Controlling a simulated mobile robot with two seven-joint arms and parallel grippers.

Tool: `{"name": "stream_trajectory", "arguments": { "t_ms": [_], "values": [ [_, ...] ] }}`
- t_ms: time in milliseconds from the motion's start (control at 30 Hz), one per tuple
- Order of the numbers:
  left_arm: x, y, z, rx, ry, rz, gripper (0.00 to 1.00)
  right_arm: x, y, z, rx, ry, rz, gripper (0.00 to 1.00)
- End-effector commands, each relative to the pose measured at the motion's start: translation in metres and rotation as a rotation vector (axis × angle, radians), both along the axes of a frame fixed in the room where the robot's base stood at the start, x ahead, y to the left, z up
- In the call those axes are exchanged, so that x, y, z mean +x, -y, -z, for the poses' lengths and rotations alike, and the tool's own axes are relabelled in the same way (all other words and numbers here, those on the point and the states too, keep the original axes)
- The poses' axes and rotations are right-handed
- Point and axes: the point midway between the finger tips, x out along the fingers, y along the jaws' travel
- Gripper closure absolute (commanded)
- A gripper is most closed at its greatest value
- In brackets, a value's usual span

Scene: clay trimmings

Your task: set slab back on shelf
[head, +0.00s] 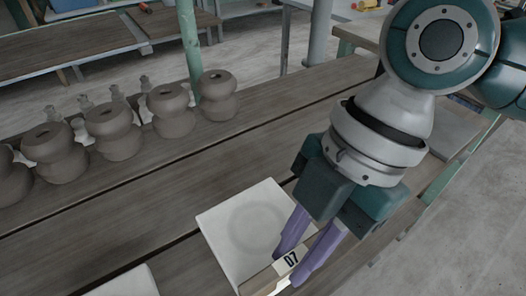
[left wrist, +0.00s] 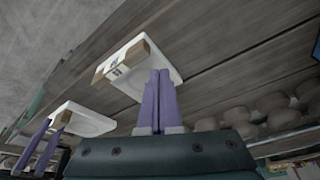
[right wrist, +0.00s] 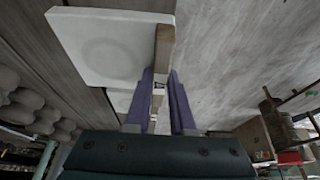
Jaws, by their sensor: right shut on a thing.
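A white square slab (head: 240,222) with a faint round mark and a wooden front strip labelled 07 is over the grey boards at the lower middle of the head view. My right gripper (head: 288,262) is shut on that strip; the right wrist view shows the strip (right wrist: 163,55) between its purple fingers. I cannot tell whether the slab touches the boards. A second white slab (head: 132,284) is cut off at the bottom of the head view. It also shows in the left wrist view (left wrist: 160,72), beyond my left gripper (left wrist: 159,75), whose fingers are together and empty.
Several brown clay pots (head: 115,130) stand in a row along the left of the board shelf (head: 130,205), with small pale pieces behind them. A green post (head: 188,45) rises behind the pots. Bare board lies between the pots and the slabs.

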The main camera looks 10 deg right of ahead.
Motion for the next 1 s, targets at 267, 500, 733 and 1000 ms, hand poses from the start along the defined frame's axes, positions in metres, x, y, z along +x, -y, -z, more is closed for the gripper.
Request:
{"name": "stream_trajectory", "arguments": {
  "t_ms": [267,500,733,1000],
  "values": [
    [0.000,0.000,0.010,0.001,0.000,0.001,1.00,0.000,0.000,0.039,0.001,0.000,0.001,1.00],
    [0.000,0.000,0.009,0.001,0.000,0.001,1.00,0.000,0.000,0.040,0.001,0.002,0.001,1.00],
    [0.000,0.001,0.010,-0.003,0.001,-0.001,1.00,0.000,0.000,0.043,0.000,0.000,0.001,0.69],
    [0.000,0.002,0.010,-0.009,0.001,-0.005,1.00,0.000,0.000,0.043,0.000,0.000,0.001,0.48]
  ]
}}
